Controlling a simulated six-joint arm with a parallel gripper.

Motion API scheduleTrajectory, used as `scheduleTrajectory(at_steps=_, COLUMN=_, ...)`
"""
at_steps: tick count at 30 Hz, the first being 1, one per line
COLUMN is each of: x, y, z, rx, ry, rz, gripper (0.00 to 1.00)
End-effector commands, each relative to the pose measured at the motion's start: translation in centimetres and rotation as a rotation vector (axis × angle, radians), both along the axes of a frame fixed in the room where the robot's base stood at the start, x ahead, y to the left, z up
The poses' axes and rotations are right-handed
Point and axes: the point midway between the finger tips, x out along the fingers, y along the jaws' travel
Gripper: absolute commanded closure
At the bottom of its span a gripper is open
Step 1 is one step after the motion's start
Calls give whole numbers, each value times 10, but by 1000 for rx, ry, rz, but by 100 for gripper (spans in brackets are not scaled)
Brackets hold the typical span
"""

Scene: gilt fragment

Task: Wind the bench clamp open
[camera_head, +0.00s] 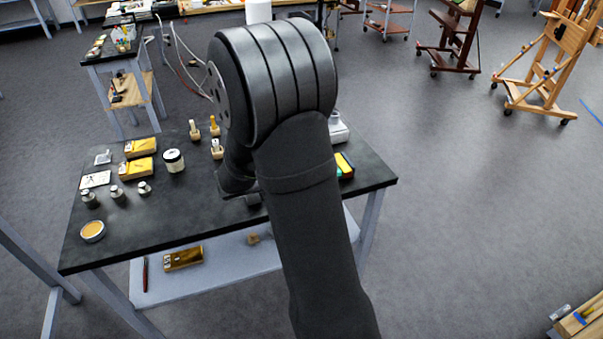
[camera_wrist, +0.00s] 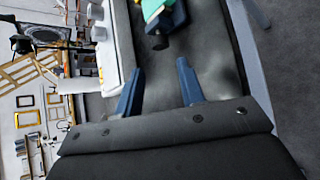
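In the wrist view, my gripper (camera_wrist: 160,88) has its two blue fingers wide apart with nothing between them. Past the fingertips is a dark blue fixture (camera_wrist: 178,20) with a black rounded end (camera_wrist: 158,42) facing the gripper; it looks like the bench clamp. A teal and yellow piece (camera_wrist: 153,8) shows at its top, cut by the frame edge. The fingers are apart from the fixture. In the head view, a green and yellow piece (camera_head: 345,164) shows at the right of the bench, partly behind my arm. My arm hides the clamp and fingers there.
The dark bench top (camera_head: 200,235) holds yellow boxes (camera_head: 137,168), a white jar (camera_head: 174,160), metal weights (camera_head: 118,194) and a round tin (camera_head: 92,231) on its left. A white device (camera_wrist: 110,50) stands left of the fingers in the wrist view. The bench's front middle is clear.

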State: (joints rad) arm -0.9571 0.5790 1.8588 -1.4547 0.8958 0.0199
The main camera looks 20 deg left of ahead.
Motion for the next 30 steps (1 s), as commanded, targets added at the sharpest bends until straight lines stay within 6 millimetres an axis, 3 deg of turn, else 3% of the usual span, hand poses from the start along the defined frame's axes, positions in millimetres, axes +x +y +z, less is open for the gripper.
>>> scheduleTrajectory(at_steps=6, x=40, y=-9, z=-26, rx=-2, ry=2, rz=-3, gripper=64)
scheduleTrajectory(at_steps=12, x=64, y=-14, z=-42, rx=0, ry=1, rz=-2, gripper=64)
scheduleTrajectory(at_steps=26, x=75, y=-16, z=-48, rx=1, ry=0, rz=-1, gripper=64)
scheduleTrajectory(at_steps=30, x=75, y=-16, z=-48, rx=1, ry=0, rz=-1, gripper=92)
